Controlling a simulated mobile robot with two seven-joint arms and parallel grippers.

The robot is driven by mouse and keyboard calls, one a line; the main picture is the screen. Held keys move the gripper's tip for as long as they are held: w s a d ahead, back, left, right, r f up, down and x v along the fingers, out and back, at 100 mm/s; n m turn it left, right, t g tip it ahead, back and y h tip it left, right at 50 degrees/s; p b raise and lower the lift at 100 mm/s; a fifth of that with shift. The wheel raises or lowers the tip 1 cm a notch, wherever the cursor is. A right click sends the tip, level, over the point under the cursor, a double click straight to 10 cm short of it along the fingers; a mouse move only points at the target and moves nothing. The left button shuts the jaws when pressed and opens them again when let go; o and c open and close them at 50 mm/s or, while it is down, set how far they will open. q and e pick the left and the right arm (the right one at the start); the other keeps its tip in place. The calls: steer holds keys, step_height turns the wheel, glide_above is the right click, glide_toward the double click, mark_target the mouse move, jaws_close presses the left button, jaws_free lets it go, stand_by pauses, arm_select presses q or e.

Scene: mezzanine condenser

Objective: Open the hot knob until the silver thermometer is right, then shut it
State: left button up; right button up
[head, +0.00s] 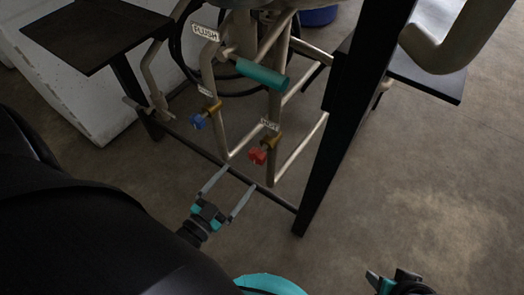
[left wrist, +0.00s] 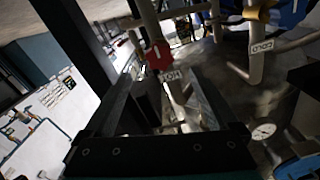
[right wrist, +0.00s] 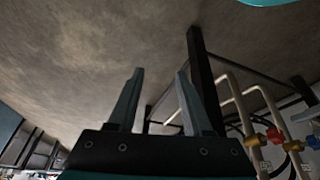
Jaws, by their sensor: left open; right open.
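The red hot knob (head: 257,156) sits on a brass valve under a HOT label (head: 270,125). In the left wrist view the red knob (left wrist: 158,56) is just beyond my fingers. My left gripper (head: 240,178) is open and empty, short of the knob and apart from it. My right gripper (head: 385,281) is open and empty at the bottom edge of the head view. A round white dial (left wrist: 263,131) shows at the lower right of the left wrist view; its reading is too small, and I cannot tell whether it is the silver thermometer.
A blue knob (head: 197,121) with its own label (head: 204,91) is left of the red one. A teal-sleeved bar (head: 262,74) crosses above, near a FLUSH sign (head: 205,32). A black post (head: 335,130) stands right of the pipes. Floor at right is clear.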

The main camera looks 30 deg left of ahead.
mark_target(255, 159)
arm_select(q)
steer(key=w, duration=0.2)
steer(key=w+b, duration=0.1)
steer(key=w, duration=0.2)
steer(key=shift+w+d+f, duration=0.1)
steer(key=shift+w+d, duration=0.1)
steer(key=shift+w, duration=0.05)
steer(key=w+b, duration=0.1)
steer(key=w, duration=0.2)
steer(key=shift+w+d, duration=0.15)
steer(key=shift+w, duration=0.05)
steer(key=shift+w+d+b, duration=0.1)
steer(key=shift+w+b, duration=0.55)
steer(key=shift+w, duration=1.05)
arm_select(e)
steer(key=w+a+r+t+y, duration=0.2)
steer(key=w+a+t, duration=0.2)
steer(key=a, duration=0.1)
steer(key=shift+r+n, duration=0.25)
steer(key=shift+n, duration=0.05)
arm_select(q)
steer(key=c, duration=1.4)
steer(key=shift+o, duration=0.2)
arm_select(e)
steer(key=shift+d, duration=0.1)
